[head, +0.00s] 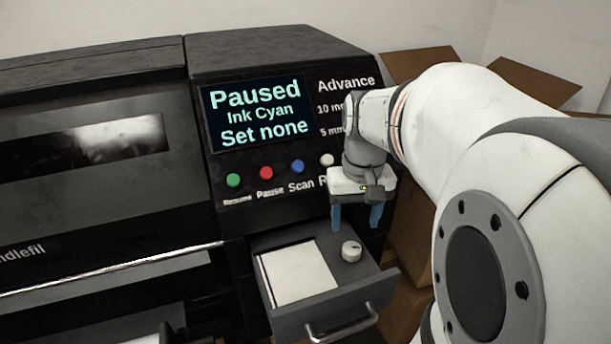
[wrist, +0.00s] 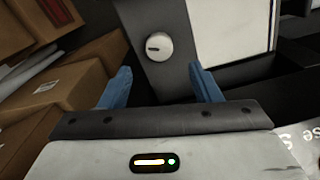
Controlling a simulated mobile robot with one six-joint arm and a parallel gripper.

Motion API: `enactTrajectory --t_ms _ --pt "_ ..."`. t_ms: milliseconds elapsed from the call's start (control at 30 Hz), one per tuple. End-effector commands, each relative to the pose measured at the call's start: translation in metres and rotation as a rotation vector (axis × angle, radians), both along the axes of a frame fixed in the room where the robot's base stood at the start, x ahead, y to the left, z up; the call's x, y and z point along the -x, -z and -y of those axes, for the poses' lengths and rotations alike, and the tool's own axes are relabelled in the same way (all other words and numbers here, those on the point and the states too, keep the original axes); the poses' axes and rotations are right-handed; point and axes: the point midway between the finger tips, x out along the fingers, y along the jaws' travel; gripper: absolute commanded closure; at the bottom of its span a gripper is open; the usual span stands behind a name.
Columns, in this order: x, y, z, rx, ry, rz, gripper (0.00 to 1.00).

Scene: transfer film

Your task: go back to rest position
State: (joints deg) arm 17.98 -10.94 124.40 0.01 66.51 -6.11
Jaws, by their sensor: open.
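My gripper (head: 356,216) has two blue fingers pointing down, spread apart with nothing between them. In the head view it hangs in front of the printer's right panel, above the back of an open drawer (head: 377,290). In the wrist view the fingers of my gripper (wrist: 160,88) frame a round light knob (wrist: 157,46) with a dark mark. The knob stands on the drawer's right part, beyond the fingertips and apart from them; it also shows in the head view (head: 351,251).
The black printer (head: 100,170) fills the left and middle. Its screen (head: 256,113) reads "Paused, Ink Cyan, Set none". Green, red, blue and white buttons sit below it. A white pad (head: 298,275) lies in the drawer. Cardboard boxes (wrist: 80,65) stand close by, behind my arm.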

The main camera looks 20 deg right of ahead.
Motion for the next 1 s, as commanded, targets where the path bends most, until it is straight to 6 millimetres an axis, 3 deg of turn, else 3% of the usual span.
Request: enactTrajectory --t_ms 267,533,700,1000 --pt "0.001 0.0 -0.002 0.001 -0.005 0.005 0.43" --pt "0.036 0.011 -0.066 0.031 -0.132 0.161 0.43" --pt "0.055 0.021 -0.091 0.032 -0.191 0.247 0.43" --pt "0.06 0.025 -0.096 0.03 -0.203 0.269 0.43"
